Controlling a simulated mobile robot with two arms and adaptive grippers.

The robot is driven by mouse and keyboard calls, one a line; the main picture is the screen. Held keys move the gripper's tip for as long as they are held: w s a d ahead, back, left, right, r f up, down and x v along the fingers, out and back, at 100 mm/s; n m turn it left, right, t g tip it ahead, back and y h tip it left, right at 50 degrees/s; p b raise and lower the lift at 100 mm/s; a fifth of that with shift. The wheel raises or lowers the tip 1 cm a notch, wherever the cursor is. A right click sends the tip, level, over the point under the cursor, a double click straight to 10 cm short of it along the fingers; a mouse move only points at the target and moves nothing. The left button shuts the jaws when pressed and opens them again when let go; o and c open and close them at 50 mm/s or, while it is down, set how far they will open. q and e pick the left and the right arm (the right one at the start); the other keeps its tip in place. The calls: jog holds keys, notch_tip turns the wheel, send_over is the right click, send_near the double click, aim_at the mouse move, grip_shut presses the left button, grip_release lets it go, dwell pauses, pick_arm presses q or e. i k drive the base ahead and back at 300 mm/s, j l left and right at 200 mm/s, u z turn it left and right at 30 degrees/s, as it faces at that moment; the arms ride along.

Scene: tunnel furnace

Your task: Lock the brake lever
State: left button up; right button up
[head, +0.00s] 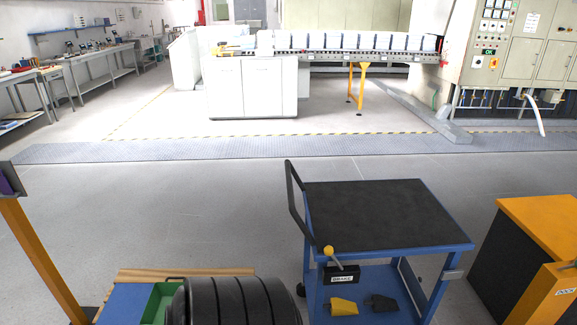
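The brake lever has a yellow knob (328,250) on a short grey rod. It rises from a black box (341,276) labelled "BRAKE" at the near left side of a blue cart (440,247). The rod tilts, with its knob up and to the left over the cart's near edge. I cannot tell from this view whether the brake is locked. The cart has a black top (375,213) and a black push handle (293,200) on its left. Neither of my grippers is in view.
A yellow wedge (343,305) and a black wedge (381,303) lie on the cart's lower shelf. An orange-topped black cabinet (540,222) stands right. A black ribbed object (235,302) and a green bin (158,300) are at the lower left. Floor beyond the cart is clear.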

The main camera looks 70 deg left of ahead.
aim_at(328, 250)
jog(key=u, duration=1.9)
